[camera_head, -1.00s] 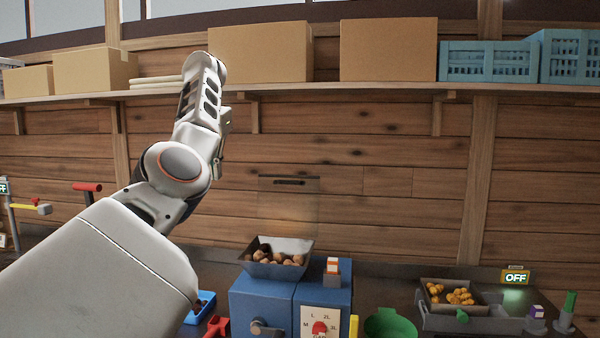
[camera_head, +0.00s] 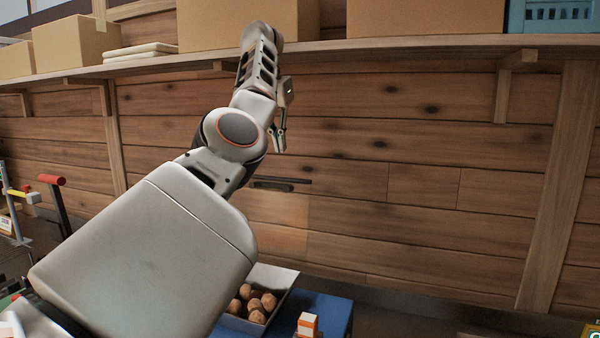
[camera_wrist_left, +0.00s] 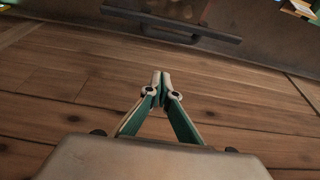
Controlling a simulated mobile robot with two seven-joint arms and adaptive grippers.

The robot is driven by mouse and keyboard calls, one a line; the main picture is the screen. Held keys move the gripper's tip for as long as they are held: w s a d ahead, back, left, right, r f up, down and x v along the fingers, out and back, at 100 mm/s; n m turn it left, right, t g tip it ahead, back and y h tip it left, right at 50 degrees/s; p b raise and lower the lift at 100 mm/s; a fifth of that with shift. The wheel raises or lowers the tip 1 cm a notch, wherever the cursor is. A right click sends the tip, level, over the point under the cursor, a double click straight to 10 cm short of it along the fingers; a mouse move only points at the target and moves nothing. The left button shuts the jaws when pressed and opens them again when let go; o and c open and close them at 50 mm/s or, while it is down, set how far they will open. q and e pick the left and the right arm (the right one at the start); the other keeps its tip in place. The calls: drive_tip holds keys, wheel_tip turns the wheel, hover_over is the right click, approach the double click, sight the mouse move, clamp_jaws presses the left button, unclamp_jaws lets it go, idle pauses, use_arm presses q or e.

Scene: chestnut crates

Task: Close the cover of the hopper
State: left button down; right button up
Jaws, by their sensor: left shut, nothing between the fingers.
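The hopper (camera_head: 284,281) is a grey metal tray holding brown chestnuts, on a blue machine low in the head view; my left arm hides its left part. Its cover (camera_head: 290,205) is a see-through panel standing open and upright behind the tray, with a dark bar handle (camera_head: 284,181) at its top. In the left wrist view the handle (camera_wrist_left: 170,23) lies beyond the fingertips, near the top edge. My left gripper (camera_head: 281,148) is shut and empty, pointing down above the handle and apart from it in the picture. Its fingertips meet in the wrist view (camera_wrist_left: 160,77). My right gripper is not in view.
A shelf (camera_head: 380,50) with cardboard boxes (camera_head: 238,22) and a blue crate (camera_head: 552,16) runs along the wooden wall, close to my raised left wrist. A small orange and white block (camera_head: 307,324) sits on the machine. The wall right of the cover is clear.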

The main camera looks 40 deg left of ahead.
use_arm(q)
wheel_tip(320, 180, down, 9)
drive_tip(key=shift+s, duration=0.2)
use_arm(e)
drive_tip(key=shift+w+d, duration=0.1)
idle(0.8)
use_arm(q)
drive_tip(key=shift+f, duration=0.1)
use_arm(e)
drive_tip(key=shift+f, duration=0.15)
